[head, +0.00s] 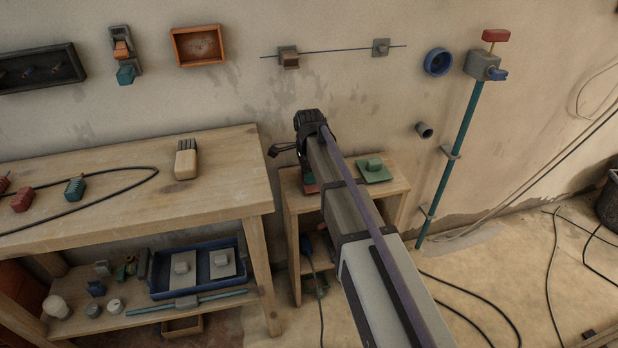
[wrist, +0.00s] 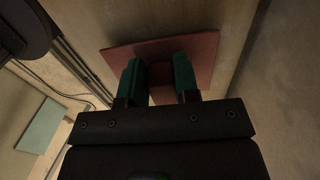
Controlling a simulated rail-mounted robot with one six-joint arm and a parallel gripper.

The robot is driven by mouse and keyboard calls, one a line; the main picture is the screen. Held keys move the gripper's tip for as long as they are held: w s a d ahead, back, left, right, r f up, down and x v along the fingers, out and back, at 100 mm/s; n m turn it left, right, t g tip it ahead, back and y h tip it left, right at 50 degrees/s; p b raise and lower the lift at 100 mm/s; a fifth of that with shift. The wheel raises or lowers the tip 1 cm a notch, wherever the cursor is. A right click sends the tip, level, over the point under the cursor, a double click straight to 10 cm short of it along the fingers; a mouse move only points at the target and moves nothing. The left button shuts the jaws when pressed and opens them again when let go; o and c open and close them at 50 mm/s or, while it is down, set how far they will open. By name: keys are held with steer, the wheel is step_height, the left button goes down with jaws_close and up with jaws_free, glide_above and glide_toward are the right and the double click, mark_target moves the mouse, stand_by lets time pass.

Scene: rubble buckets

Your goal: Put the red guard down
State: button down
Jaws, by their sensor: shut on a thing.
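The red guard (wrist: 205,50) is a flat red plate with a block-shaped red grip in its middle. My gripper (wrist: 159,75) is shut on that grip, one green finger on each side. In the head view only a red sliver of the guard (head: 311,188) shows below my wrist, over the left part of the small wooden stand (head: 392,190). My arm hides the rest. I cannot tell whether the plate touches the stand's top.
A green plate with a block grip (head: 374,171) lies on the right of the stand top, also at left in the wrist view (wrist: 40,128). The workbench (head: 225,170) stands close at left; a teal pipe (head: 450,165) runs up the wall at right.

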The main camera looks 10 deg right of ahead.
steer(key=shift+f, duration=0.1)
steer(key=c, duration=1.3)
jaws_free()
steer(key=o, duration=0.5)
steer(key=shift+c, duration=0.2)
step_height(320, 180, up, 13)
steer(key=p, duration=1.2)
steer(key=s+d+n, duration=0.2)
steer(key=s+n, duration=1.5)
steer(key=s, duration=0.7)
steer(key=shift+s+d+f, duration=0.3)
steer(key=shift+d+f, duration=0.05)
